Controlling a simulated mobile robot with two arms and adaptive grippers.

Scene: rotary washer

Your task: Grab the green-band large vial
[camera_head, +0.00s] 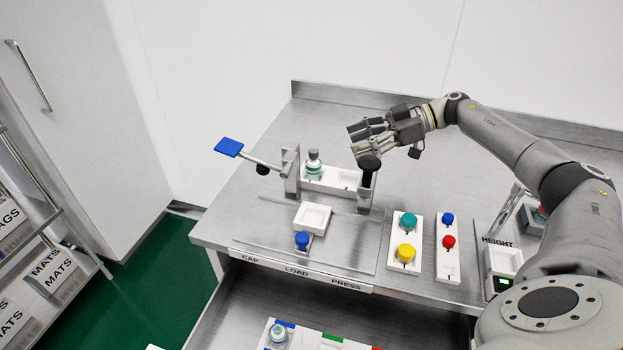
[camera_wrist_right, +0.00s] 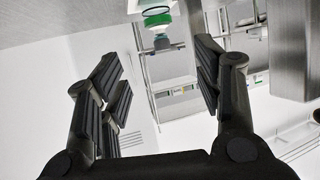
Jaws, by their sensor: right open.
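The green-band large vial (camera_head: 313,166) stands upright in the left part of a white holder on the steel bench. It has a grey top and a green band around a pale body. In the right wrist view the green-banded vial (camera_wrist_right: 157,17) shows at the top edge, upside down and partly cut off, beyond the fingertips. My right gripper (camera_head: 356,137) is open and empty, to the right of the vial and a little above it, apart from it. Its spread fingers (camera_wrist_right: 157,65) frame the lower view. My left gripper is not in view.
A lever with a blue paddle (camera_head: 229,147) is at the left. Below, an open drawer holds a blue-banded vial (camera_head: 278,336).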

